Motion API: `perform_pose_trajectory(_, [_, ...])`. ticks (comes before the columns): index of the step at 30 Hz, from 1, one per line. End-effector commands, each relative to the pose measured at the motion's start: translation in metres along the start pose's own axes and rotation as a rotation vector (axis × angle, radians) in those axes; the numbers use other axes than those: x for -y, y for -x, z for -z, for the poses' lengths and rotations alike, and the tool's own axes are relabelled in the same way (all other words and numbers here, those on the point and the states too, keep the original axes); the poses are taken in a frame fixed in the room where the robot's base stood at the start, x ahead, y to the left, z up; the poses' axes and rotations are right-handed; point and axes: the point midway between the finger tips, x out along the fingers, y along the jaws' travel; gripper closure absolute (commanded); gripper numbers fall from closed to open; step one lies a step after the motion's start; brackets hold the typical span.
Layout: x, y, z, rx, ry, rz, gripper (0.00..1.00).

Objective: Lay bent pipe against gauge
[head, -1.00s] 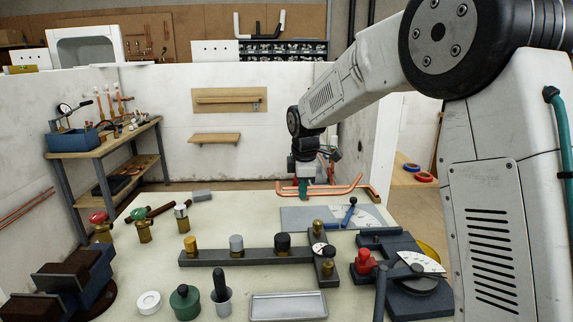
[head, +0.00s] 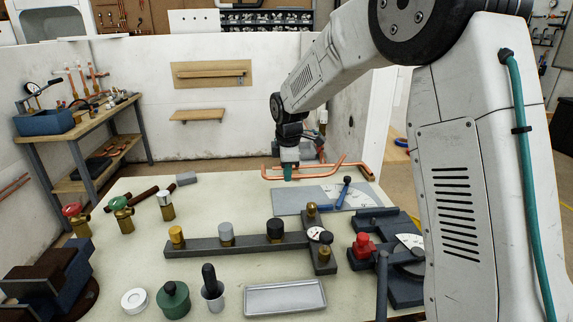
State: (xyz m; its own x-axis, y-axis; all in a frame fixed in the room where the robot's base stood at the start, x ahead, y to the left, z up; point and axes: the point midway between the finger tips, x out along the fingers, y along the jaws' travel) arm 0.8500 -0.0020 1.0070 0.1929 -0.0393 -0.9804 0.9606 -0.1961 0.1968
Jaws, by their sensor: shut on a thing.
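Copper bent pipes (head: 350,164) lie at the far edge of the bench, partly overlapping in the head view. My gripper (head: 289,173), with teal fingers, points down at their left part and is shut on one bent pipe. The fingers and arm hide part of it, and I cannot tell whether it is lifted. The gauge (head: 292,203) is a flat grey plate with a white marked sector and a blue-handled arm. It lies just nearer than my gripper, with no pipe on it.
A dark bar with several knobs (head: 250,242) crosses the bench. A dark bending tool (head: 375,240) with a red knob stands right of it. Brass valves (head: 124,220) stand at left, and a grey tray (head: 285,298) lies in front. Bare bench shows left of the gauge.

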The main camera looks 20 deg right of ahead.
Motion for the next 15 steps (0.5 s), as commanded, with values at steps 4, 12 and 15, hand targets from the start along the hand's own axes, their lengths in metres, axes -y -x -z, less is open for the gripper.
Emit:
perform_pose_trajectory(4, [0.003,-0.013,0.000,0.000,0.001,0.002,1.00])
perform_pose_trajectory(12, [0.007,-0.034,0.001,0.000,0.001,0.002,1.00])
perform_pose_trajectory(15, [0.009,-0.042,0.001,0.000,0.001,0.002,1.00])
